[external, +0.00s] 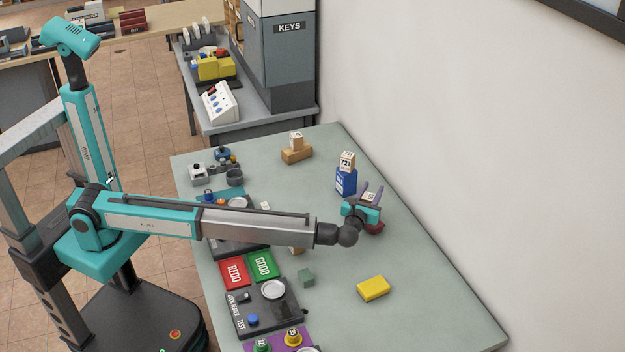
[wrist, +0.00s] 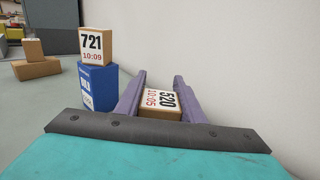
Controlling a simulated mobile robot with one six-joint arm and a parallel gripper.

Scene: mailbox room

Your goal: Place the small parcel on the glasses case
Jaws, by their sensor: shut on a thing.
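My gripper (external: 371,188) is over the right side of the green-grey table, its purple fingers shut on a small brown parcel (external: 369,197). In the wrist view the parcel (wrist: 155,104), with a white label reading 520 and 10:05, sits between the two fingers (wrist: 160,76). A dark red object (external: 376,227), perhaps the glasses case, shows partly below my gripper in the external view. The gripper hides much of it, and I cannot tell the gap between them. It does not show in the wrist view.
A blue box (external: 345,181) with a parcel labelled 721 (wrist: 95,46) on top stands close to my gripper's left. Two stacked brown parcels (external: 296,154) stand farther back. A yellow block (external: 373,288) lies nearer the front. The wall (external: 430,130) is to the right.

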